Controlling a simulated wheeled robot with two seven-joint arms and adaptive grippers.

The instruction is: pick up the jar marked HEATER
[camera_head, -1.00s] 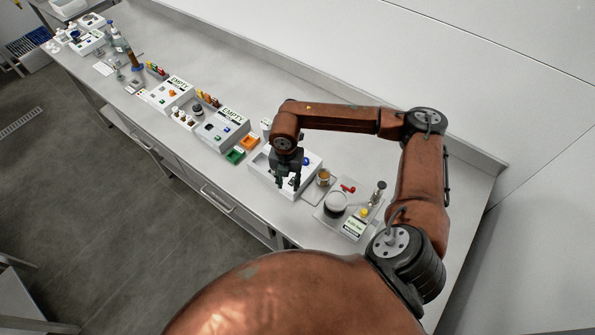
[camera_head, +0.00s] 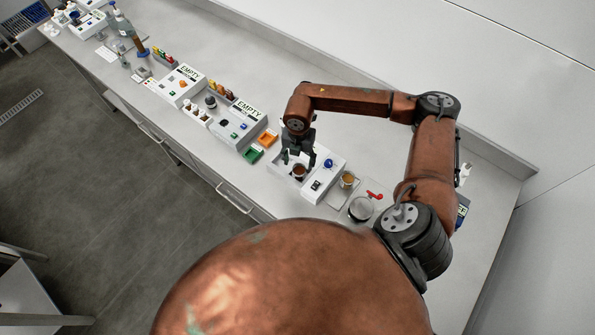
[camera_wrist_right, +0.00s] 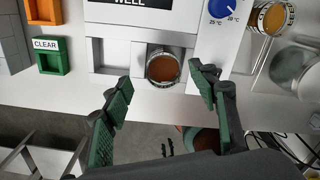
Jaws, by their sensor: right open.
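A jar with brown contents (camera_wrist_right: 163,67) sits in a square recess of the white unit labelled WELL (camera_wrist_right: 205,22). The same jar (camera_head: 299,171) shows below my right gripper in the head view; no marking on it is readable. A second jar with amber contents (camera_wrist_right: 267,18) stands right of the unit, with dark lettering on its side that I cannot fully read; it also shows in the head view (camera_head: 348,180). My right gripper (camera_head: 298,160) is open and empty; its fingers (camera_wrist_right: 160,75) are spread to either side of the recessed jar in the wrist view. My left gripper is out of view.
A blue dial (camera_wrist_right: 221,8) is on the unit's right side. A green CLEAR tray (camera_wrist_right: 51,56) and an orange tray (camera_wrist_right: 43,10) lie to the left. A clear round vessel (camera_head: 361,209) stands right of the second jar. The bench behind the units is clear.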

